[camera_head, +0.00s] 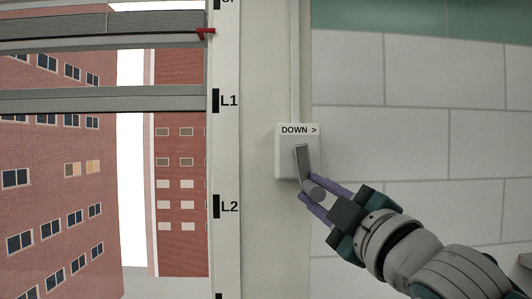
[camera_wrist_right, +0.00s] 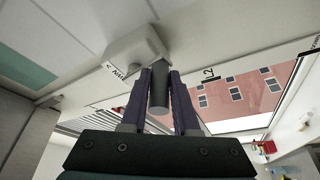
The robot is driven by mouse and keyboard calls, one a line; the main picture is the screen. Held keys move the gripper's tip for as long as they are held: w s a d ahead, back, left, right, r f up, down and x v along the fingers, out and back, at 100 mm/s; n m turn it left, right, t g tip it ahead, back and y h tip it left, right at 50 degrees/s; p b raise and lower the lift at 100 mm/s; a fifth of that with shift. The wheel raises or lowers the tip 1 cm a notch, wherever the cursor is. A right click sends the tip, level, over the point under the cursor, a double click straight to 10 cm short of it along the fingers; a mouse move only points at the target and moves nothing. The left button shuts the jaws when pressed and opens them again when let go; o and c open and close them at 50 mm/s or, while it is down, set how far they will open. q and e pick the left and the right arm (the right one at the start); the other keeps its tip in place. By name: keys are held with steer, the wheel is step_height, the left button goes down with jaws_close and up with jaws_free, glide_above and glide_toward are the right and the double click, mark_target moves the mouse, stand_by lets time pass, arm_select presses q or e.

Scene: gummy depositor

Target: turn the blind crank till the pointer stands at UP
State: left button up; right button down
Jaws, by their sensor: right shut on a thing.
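The crank box (camera_head: 297,135), marked "DOWN >", is on the pale post right of the window. Its grey crank arm (camera_head: 302,162) slants down to a round grey knob (camera_head: 318,194). My right gripper (camera_head: 310,188) is shut on this knob, its purple fingers on either side. The wrist view shows the knob (camera_wrist_right: 159,90) between the fingers, below the box (camera_wrist_right: 128,50). The red pointer (camera_head: 206,32) stands above the L1 mark (camera_head: 216,101), just below a label cut off by the top edge. My left gripper is not in view.
The window with lowered blind slats (camera_head: 100,99) fills the left, with brick buildings outside. The L2 mark (camera_head: 216,206) is lower on the scale strip. A white block wall (camera_head: 400,90) lies right of the post. Space around the crank looks clear.

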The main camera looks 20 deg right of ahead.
steer(key=d+r+p, duration=0.2)
steer(key=r, duration=0.1)
steer(key=s+r+p, duration=0.1)
steer(key=shift+d+r+p, duration=0.2)
steer(key=shift+d+p, duration=0.15)
steer(key=shift+d, duration=0.05)
stand_by(0.4)
steer(key=shift+d+r+p, duration=0.45)
steer(key=shift+r+p, duration=0.3)
steer(key=shift+p, duration=0.1)
steer(key=shift+d, duration=0.1)
